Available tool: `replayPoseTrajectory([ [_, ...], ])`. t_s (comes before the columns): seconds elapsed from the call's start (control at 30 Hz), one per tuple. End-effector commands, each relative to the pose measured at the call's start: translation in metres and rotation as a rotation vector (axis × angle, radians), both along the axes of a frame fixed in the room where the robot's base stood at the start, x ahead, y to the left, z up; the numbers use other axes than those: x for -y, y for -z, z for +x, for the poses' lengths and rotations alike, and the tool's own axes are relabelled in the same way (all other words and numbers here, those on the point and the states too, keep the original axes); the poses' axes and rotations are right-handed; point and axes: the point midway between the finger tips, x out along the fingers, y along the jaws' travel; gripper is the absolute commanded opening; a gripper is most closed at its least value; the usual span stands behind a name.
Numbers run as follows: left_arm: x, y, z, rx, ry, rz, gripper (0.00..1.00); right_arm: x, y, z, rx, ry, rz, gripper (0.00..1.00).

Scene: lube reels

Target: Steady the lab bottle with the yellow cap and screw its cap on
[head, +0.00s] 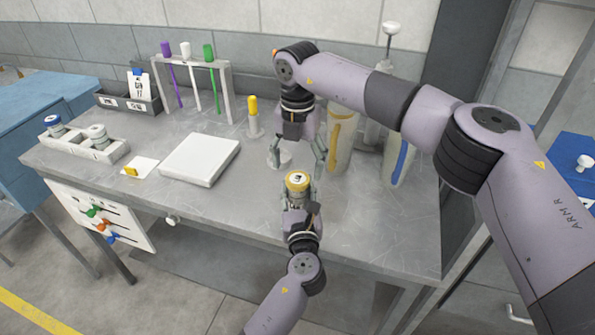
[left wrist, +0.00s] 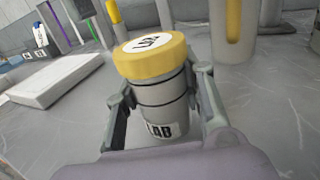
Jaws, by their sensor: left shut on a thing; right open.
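The lab bottle (left wrist: 160,120) is a grey cylinder with a "LAB" label and dark rings. It stands between the fingers of my left gripper (head: 299,196), which is shut on its sides. Its yellow cap (head: 298,181) sits on top of it, with a white printed label; the cap also shows in the left wrist view (left wrist: 150,54). Whether the cap's thread is tight cannot be told. My right gripper (head: 297,158) points down just behind and above the cap in the head view. Its fingers are spread and hold nothing.
Behind stand two holders with yellow (head: 341,135) and blue (head: 402,160) strips, and a small yellow-topped post (head: 253,118). A white slab (head: 200,158) and a rack of coloured-topped rods (head: 229,95) are to the left. The bench's left front (head: 215,205) is clear.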

Motion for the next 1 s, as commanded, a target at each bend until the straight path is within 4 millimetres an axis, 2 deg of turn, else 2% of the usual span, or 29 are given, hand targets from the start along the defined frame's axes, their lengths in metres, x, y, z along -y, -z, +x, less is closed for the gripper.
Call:
replayPoseTrajectory([
  [0.03, 0.0, 0.0, 0.0, -0.001, 0.0, 0.0, 0.0, -0.001, -0.013, 0.001, 0.003, 0.0, 0.001, 0.7],
  [0.2, 0.0, 0.001, 0.0, -0.001, 0.0, 0.0, 0.0, 0.0, -0.049, 0.001, 0.003, 0.0, 0.0, 0.7],
  [0.4, 0.0, 0.001, 0.0, -0.001, -0.001, 0.0, 0.0, -0.001, -0.078, 0.0, 0.002, 0.0, 0.0, 0.7],
  [0.53, 0.0, 0.0, 0.0, 0.0, 0.0, 0.0, 0.0, 0.0, -0.086, 0.0, 0.0, 0.0, 0.0, 0.7],
  [0.83, 0.0, 0.0, 0.0, 0.0, 0.0, 0.0, 0.0, 0.0, -0.088, 0.0, -0.001, 0.0, 0.0, 0.7],
  [0.87, 0.0, 0.0, 0.0, 0.0, 0.0, 0.0, 0.38, 0.0, -0.088, 0.0, 0.0, 0.0, 0.0, 0.7],
  [1.0, 0.0, 0.0, 0.0, 0.0, 0.0, 0.0, 0.48, 0.0, -0.088, 0.0, 0.0, 0.0, 0.0, 0.7],
])
